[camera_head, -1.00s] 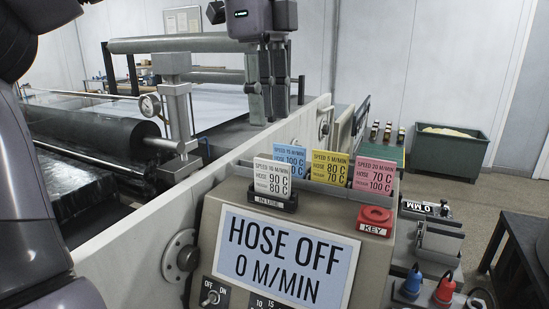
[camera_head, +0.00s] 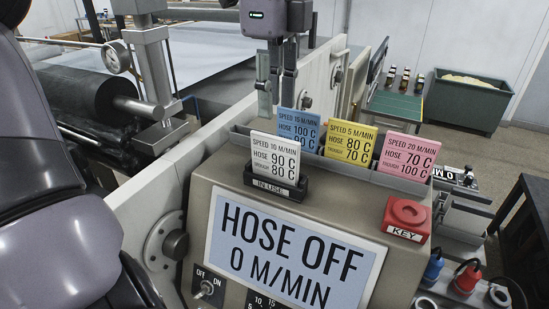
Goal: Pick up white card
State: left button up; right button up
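The white card (camera_head: 275,158) reads "SPEED 10 M/MIN, HOSE 90 C, 80 C". It stands upright in a black holder (camera_head: 276,183) marked "IN USE" on top of the control console. A blue card (camera_head: 298,127), a yellow card (camera_head: 347,142) and a pink card (camera_head: 405,157) stand in a grey rack behind and to the right.
The console (camera_head: 205,170) carries a "HOSE OFF 0 M/MIN" screen (camera_head: 287,252) and a red key button (camera_head: 407,214). A roller machine (camera_head: 85,92) with a gauge stands at left. A green bin (camera_head: 466,101) is at the back right.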

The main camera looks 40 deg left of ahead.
aim_at(274, 136)
pick_arm(q)
notch_tip(274, 136, down, 3)
jog(key=shift+w+f, duration=0.1)
jog(key=shift+w, duration=0.05)
jog(key=shift+d+f+p, duration=0.1)
jog(key=shift+f+p, duration=0.4)
jog(key=shift+p, duration=0.15)
notch_tip(274, 136, down, 4)
jog(key=shift+r+p, duration=0.2)
jog(key=shift+p, duration=0.5)
jog(key=shift+f, duration=0.4)
pick_arm(e)
jog(key=r, duration=0.2)
jog(key=a+r, duration=0.1)
jog(key=shift+w, duration=0.4)
pick_arm(q)
jog(key=shift+c, duration=0.2)
jog(key=shift+d+r, duration=0.1)
jog(key=shift+c, duration=0.6)
grip_shut()
pick_arm(e)
jog(key=shift+d, duration=0.3)
